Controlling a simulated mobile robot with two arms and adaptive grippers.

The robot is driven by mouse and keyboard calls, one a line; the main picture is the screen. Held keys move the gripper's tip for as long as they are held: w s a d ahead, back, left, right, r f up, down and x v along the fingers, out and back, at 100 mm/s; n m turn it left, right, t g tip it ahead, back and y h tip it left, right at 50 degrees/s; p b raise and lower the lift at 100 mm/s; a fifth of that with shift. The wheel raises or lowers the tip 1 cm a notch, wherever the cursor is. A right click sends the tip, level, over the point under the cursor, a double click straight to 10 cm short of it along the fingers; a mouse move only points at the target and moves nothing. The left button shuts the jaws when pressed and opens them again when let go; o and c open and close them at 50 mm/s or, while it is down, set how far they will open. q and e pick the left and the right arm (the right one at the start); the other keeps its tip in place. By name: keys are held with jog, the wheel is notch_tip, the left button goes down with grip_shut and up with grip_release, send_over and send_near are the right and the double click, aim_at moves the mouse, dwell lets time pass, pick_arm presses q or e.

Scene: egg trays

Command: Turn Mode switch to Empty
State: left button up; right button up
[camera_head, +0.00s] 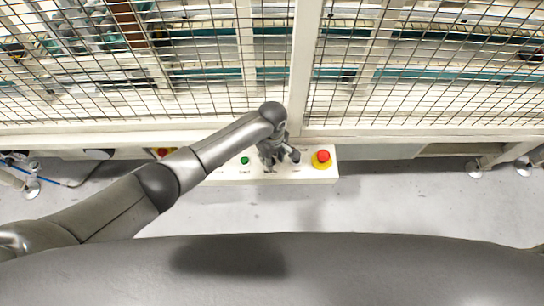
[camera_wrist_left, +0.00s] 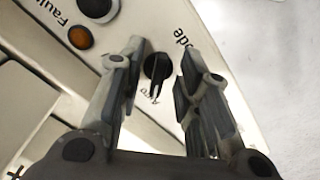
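The Mode switch (camera_wrist_left: 157,68) is a black rotary knob on a white control panel (camera_head: 225,178). In the left wrist view it lies between the two fingers of my left gripper (camera_head: 270,160). The fingers are apart, one on each side of the knob, with a visible gap to it; how far above the panel they are I cannot tell. Part of the label, "ode", shows beside the knob, and part of another label is below it. In the head view my gripper hides the knob. My right gripper is in neither view.
A red emergency button on a yellow base (camera_head: 321,160) sits on the panel right of my left gripper. A green button (camera_head: 245,160) is to its left. An orange button (camera_wrist_left: 80,37) is near the "Fault" label. A wire mesh fence (camera_head: 400,80) stands behind the panel.

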pick_arm(q)
jog(key=shift+f, duration=0.25)
grip_shut()
